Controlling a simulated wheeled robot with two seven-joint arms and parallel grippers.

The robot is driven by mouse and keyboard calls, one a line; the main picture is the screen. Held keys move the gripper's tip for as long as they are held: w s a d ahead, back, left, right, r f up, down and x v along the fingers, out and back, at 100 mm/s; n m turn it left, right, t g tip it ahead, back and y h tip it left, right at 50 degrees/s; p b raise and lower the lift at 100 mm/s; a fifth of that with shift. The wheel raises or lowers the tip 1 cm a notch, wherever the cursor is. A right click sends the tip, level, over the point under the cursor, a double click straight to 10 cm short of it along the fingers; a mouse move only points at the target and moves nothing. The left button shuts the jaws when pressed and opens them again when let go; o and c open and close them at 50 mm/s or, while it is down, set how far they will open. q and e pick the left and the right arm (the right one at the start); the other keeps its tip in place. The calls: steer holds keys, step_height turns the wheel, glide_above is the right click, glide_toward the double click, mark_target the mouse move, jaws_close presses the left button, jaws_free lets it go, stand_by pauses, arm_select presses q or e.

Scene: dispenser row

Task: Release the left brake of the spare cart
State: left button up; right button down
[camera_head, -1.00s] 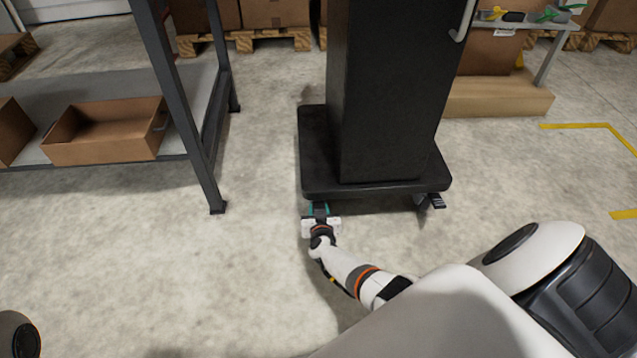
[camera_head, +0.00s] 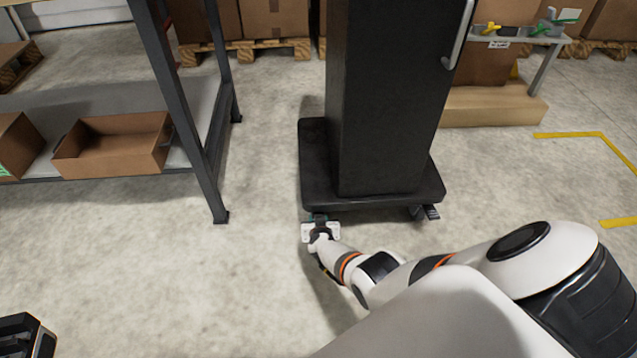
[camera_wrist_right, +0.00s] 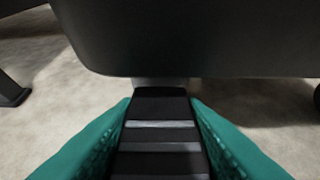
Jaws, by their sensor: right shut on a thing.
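The black cart (camera_head: 385,110) stands on the floor, with a wide dark base and a tall body. Its left brake (camera_wrist_right: 160,133) is a black ridged pedal under the base edge. My right gripper (camera_head: 319,222) reaches down to it at the base's near left corner. In the wrist view the teal fingers of my right gripper (camera_wrist_right: 160,145) press on both sides of the pedal. In the head view the gripper mostly hides this pedal. What seems to be my left gripper (camera_head: 25,335) shows in part at the bottom left corner, away from the cart; its fingers are unclear.
The cart's other near brake pedal (camera_head: 431,212) sticks out at the right corner of the base. A metal shelf (camera_head: 215,160) with open cardboard boxes (camera_head: 115,160) stands to the left. A small table (camera_head: 520,38) stands behind right. The floor before the shelf is clear.

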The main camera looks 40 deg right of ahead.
steer(key=shift+a, duration=0.1)
steer(key=c, duration=0.9)
jaws_free()
